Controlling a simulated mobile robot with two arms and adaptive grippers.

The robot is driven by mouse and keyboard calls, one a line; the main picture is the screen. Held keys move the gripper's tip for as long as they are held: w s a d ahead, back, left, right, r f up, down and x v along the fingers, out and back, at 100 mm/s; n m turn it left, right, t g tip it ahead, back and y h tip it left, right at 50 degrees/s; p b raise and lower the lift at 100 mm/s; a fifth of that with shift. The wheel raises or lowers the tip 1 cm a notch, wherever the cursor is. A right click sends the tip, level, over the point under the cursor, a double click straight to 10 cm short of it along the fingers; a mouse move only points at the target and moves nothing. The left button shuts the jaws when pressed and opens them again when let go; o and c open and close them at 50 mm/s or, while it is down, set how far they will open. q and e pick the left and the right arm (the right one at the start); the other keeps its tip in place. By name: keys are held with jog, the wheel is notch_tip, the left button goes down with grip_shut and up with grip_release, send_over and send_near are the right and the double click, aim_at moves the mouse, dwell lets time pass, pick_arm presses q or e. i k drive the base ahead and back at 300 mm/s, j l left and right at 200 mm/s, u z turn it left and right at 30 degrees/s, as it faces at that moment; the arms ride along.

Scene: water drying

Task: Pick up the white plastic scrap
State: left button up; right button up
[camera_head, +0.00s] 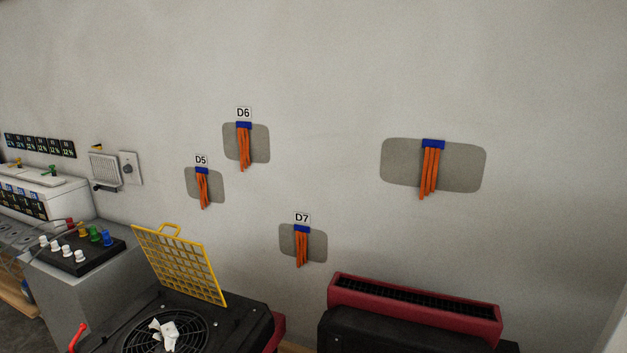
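The white plastic scrap (168,335) lies crumpled on the round black fan grille (140,331) on top of a black machine, at the bottom left of the head view. A smaller white piece shows at its left side; I cannot tell whether the two are joined. A yellow grid cover (181,263) with a handle stands raised and tilted behind the grille. Neither of my grippers shows in this view.
A red-and-black unit (414,304) stands at the bottom right. A grey bench with a black box of coloured knobs (76,250) is at the left. Orange cable bundles (245,148) hang on the wall behind. A red lever (77,337) sits left of the grille.

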aim_at(170, 331)
jog(key=k+u, duration=0.1)
jog(key=u, duration=0.35)
jog(key=k+u, duration=0.15)
jog(key=u, duration=0.3)
jog(key=k+u, duration=0.15)
jog(key=u, duration=0.3)
